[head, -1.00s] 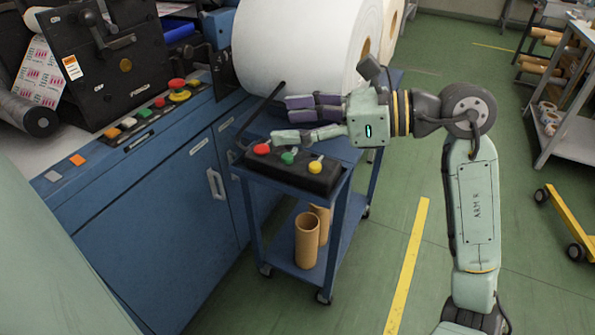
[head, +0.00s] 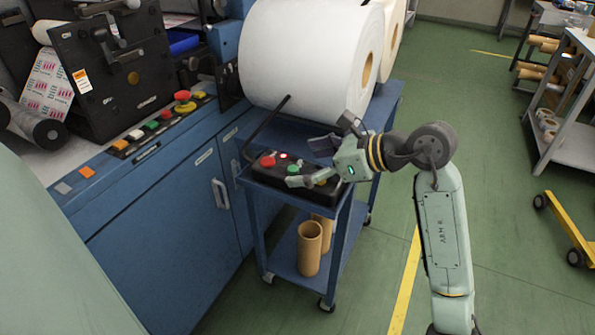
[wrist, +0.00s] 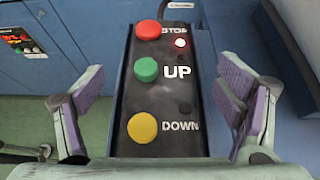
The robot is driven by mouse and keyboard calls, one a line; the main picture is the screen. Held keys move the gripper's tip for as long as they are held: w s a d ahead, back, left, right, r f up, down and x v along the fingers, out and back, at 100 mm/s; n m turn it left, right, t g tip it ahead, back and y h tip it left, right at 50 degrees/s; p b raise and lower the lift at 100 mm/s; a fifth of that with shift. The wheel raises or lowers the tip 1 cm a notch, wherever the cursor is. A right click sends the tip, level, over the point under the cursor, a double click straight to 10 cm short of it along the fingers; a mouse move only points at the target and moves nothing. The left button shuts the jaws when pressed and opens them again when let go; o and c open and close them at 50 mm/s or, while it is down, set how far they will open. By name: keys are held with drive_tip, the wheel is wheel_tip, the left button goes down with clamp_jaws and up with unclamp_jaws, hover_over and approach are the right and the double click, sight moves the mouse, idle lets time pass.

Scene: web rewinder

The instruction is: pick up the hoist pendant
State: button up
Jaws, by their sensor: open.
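The hoist pendant (head: 278,184) is a black box lying on the blue cart's top shelf. In the wrist view its face (wrist: 172,98) shows red STOP, green UP and yellow DOWN buttons and a small lit red lamp. My gripper (head: 308,163) is open over the pendant's near right end. In the wrist view its purple-padded fingers (wrist: 164,105) stand one on each side of the box, with gaps on both sides. In the head view my gripper partly hides the yellow button end.
A large white roll (head: 300,50) stands just behind the pendant. A black cable rises from the pendant's far end. Cardboard cores (head: 309,248) stand on the cart's lower shelf (head: 285,268).

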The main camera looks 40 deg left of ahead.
drive_tip(key=shift+s+a+f, duration=0.15)
drive_tip(key=shift+a+f, duration=0.15)
drive_tip(key=shift+a, duration=0.2)
drive_tip(key=shift+c, duration=0.5)
drive_tip(key=c, duration=1.8)
